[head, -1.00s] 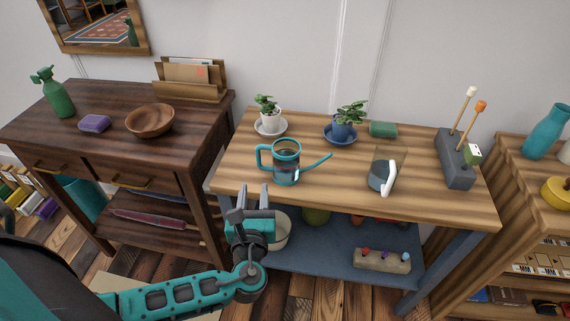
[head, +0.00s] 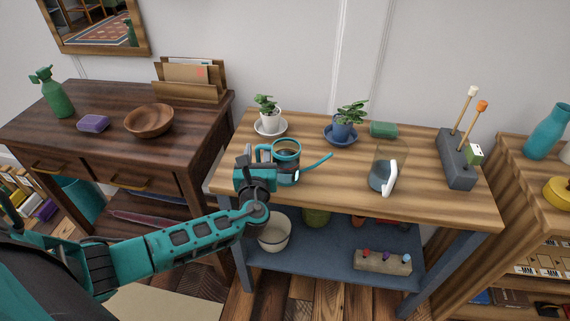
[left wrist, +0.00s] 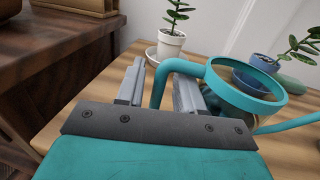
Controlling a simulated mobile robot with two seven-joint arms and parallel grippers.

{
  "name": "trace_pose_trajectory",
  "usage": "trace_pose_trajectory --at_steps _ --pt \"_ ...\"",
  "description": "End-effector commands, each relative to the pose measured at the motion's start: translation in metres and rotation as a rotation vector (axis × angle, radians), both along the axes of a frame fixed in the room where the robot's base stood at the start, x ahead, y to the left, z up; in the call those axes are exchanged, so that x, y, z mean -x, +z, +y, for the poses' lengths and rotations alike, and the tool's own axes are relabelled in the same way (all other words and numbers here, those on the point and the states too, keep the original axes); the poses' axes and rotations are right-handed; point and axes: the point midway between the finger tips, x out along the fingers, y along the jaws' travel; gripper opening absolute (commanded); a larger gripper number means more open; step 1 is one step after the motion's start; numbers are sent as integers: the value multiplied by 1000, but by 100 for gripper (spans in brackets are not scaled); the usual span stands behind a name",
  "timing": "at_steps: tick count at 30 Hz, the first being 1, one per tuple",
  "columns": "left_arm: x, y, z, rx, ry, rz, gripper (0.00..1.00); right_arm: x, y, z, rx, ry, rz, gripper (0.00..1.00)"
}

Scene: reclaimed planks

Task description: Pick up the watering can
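The watering can (head: 287,150) is teal with a clear body, upright on the wooden table; its spout points right and its handle left. In the left wrist view, its handle (left wrist: 159,88) passes between the two grey fingers of my left gripper (left wrist: 161,74). The fingers stand apart with a gap visible beside the handle, so the gripper is open. In the head view, my left gripper (head: 256,158) is at the can's left side and hides part of the handle and lower body. My right gripper is not in view.
A white potted plant (head: 267,118) and a blue potted plant (head: 343,124) stand behind the can. A clear pitcher (head: 384,172) with a white handle stands to its right. A dark side table (head: 60,130) is at left. The tabletop's front right is clear.

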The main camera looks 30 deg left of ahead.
Motion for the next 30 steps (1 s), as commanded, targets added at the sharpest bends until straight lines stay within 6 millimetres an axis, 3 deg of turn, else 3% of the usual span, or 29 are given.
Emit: trace_pose_trajectory --at_steps 7,18,30 --pt "-1 0 1 0 0 1 36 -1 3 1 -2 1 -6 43" --pt "-1 0 0 1 0 0 0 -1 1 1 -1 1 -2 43" --pt "-1 1 0 2 0 -2 0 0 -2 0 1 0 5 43"
